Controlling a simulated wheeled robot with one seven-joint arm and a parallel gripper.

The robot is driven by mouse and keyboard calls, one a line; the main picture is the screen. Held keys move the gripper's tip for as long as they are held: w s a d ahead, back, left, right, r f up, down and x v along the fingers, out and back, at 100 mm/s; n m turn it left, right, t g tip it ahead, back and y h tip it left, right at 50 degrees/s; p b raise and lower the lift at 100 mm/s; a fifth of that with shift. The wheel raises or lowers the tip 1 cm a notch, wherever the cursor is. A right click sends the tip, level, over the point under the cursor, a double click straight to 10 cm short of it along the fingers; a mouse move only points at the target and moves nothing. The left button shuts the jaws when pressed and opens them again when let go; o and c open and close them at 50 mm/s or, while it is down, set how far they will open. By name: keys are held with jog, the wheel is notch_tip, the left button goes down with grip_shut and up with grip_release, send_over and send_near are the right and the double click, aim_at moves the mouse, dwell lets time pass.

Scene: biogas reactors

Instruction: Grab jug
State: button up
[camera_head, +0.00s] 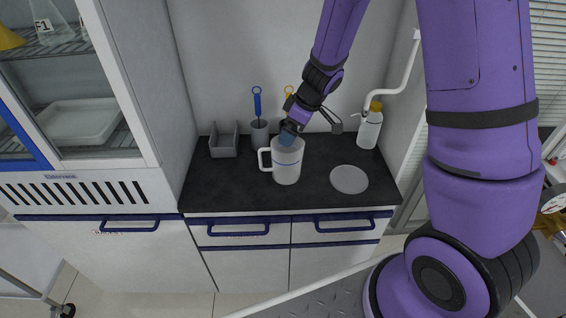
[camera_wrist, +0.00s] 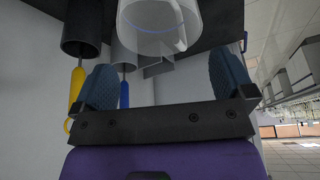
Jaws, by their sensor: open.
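The jug (camera_head: 287,168) is a pale, translucent vessel with a blue line near its top and a handle on its left side. It stands upright on the dark counter (camera_head: 325,200). My gripper (camera_head: 289,138) is at the jug's upper rear in the head view, and its blue-grey pads partly overlap the rim there. In the wrist view my gripper (camera_wrist: 165,62) has its two pads wide apart with nothing between them. The jug (camera_wrist: 157,32) shows beyond the fingertips, roughly between them sideways. The head view does not settle whether a pad touches the jug.
Close behind the jug stands a grey holder (camera_head: 260,135) with a blue-handled tool (camera_head: 257,103); a yellow-handled tool (camera_head: 289,92) is beside it. A grey bin (camera_head: 223,146) is left, a round plate (camera_head: 349,180) right, a yellow-capped bottle (camera_head: 370,130) back right. The wall is close behind.

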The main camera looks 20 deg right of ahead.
aim_at(280, 161)
jog(key=x, duration=0.6)
jog(key=shift+f, duration=0.35)
jog(key=shift+a, duration=0.15)
jog(key=c, duration=0.9)
